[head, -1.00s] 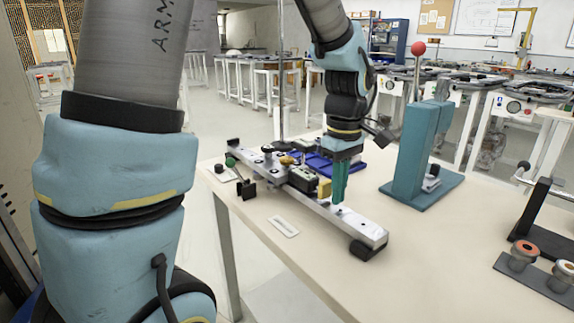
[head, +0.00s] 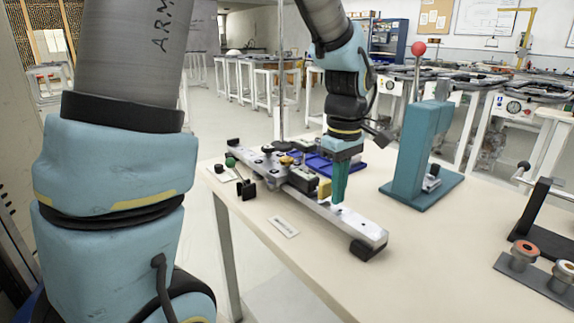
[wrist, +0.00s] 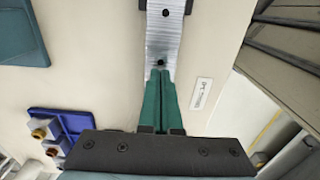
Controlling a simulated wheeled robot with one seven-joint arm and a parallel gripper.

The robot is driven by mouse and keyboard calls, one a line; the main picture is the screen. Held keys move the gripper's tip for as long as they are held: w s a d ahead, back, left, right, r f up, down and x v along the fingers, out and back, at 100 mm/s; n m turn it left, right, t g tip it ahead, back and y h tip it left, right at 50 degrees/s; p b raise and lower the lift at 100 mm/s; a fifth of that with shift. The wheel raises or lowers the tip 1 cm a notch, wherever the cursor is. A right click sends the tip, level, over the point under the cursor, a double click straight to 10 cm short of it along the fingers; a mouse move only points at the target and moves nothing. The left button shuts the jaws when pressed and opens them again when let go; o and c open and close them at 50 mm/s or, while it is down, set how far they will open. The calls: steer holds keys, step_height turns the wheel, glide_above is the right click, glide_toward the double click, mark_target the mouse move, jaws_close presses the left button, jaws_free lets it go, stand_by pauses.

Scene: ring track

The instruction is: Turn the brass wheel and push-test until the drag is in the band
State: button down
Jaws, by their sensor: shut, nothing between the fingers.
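A long silver rail (head: 355,228) lies on the pale table, with a dark block and other small fittings on it. A small brass-coloured round part (head: 286,160), perhaps the brass wheel, sits toward the rail's far left end. A yellow block (head: 324,188) stands beside the dark carriage (head: 302,178). My gripper (head: 338,200) points down over the rail, to the right of the yellow block, its teal fingers together and empty. In the wrist view the shut fingertips (wrist: 160,74) are over the rail (wrist: 163,40), near a dark hole. Contact cannot be told. No drag reading is legible.
A blue tray (wrist: 75,117) with small parts lies beside the rail. A teal upright stand (head: 420,150) with a red-topped rod rises behind and right. A dark rack with spools (head: 523,257) is at the right. A white label (head: 284,227) lies in front; the table's front middle is clear.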

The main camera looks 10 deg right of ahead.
mark_target(297, 170)
steer(key=shift+w+a, duration=0.1)
steer(key=shift+w, duration=0.15)
steer(key=shift+w+a+p, duration=0.25)
steer(key=shift+w+a, duration=0.1)
steer(key=shift+w, duration=0.3)
steer(key=shift+w+a+p, duration=0.2)
steer(key=shift+w+a, duration=0.2)
steer(key=shift+w, duration=0.2)
steer(key=shift+w+a+p, duration=0.25)
steer(key=shift+w+a, duration=0.1)
steer(key=shift+w, duration=0.3)
steer(key=shift+w+a, duration=0.15)
steer(key=shift+w, duration=0.15)
steer(key=shift+w+a+p, duration=0.2)
steer(key=shift+w+a, duration=0.1)
steer(key=shift+w, duration=0.2)
steer(key=shift+w+a+p, duration=0.15)
steer(key=shift+w+a, duration=0.1)
steer(key=shift+w, duration=0.2)
steer(key=shift+w+a, duration=0.15)
steer(key=shift+w, duration=0.15)
steer(key=shift+w+a+p, duration=0.35)
steer(key=shift+w, duration=0.3)
steer(key=shift+w+a, duration=0.2)
steer(key=shift+w, duration=0.1)
steer(key=shift+w+a+p, duration=0.3)
steer(key=shift+w, duration=0.35)
steer(key=shift+w+a, duration=0.3)
steer(key=shift+w, duration=0.15)
